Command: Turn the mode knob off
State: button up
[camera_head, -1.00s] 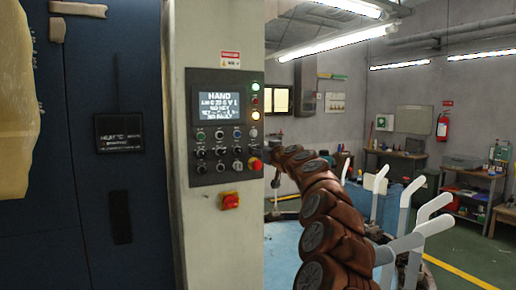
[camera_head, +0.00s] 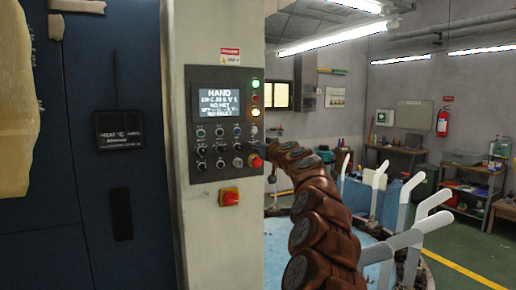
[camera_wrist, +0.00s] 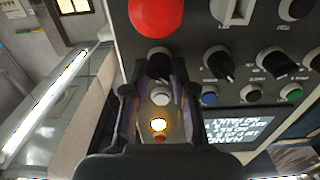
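The control panel (camera_head: 198,152) is on a pale machine column, with a screen (camera_head: 217,102) headed HAND. Several dark knobs and buttons sit below the screen. The wrist view shows this panel (camera_wrist: 190,45) upside down. My gripper (camera_wrist: 158,88) is open, with a finger on each side of a dark knob (camera_wrist: 159,63) beside the large red button (camera_wrist: 160,14). Gaps show between knob and fingers; I cannot tell whether they touch. I cannot read a label naming the mode knob. In the head view, the gripper itself is not clearly visible at the panel's right edge.
The red button also shows in the head view (camera_head: 255,161). A red-and-yellow switch (camera_head: 230,197) is below the panel. Other knobs (camera_wrist: 218,64) lie close beside the gripper. White upright forms (camera_head: 402,245) stand to the right of my arm.

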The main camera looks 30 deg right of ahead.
grip_shut()
jog(key=shift+m, duration=0.4)
jog(key=m, duration=0.7)
jog(key=shift+d+f+m, duration=0.1)
jog(key=shift+m, duration=0.3)
dwell(0.3)
jog(key=o, duration=0.6)
grip_release()
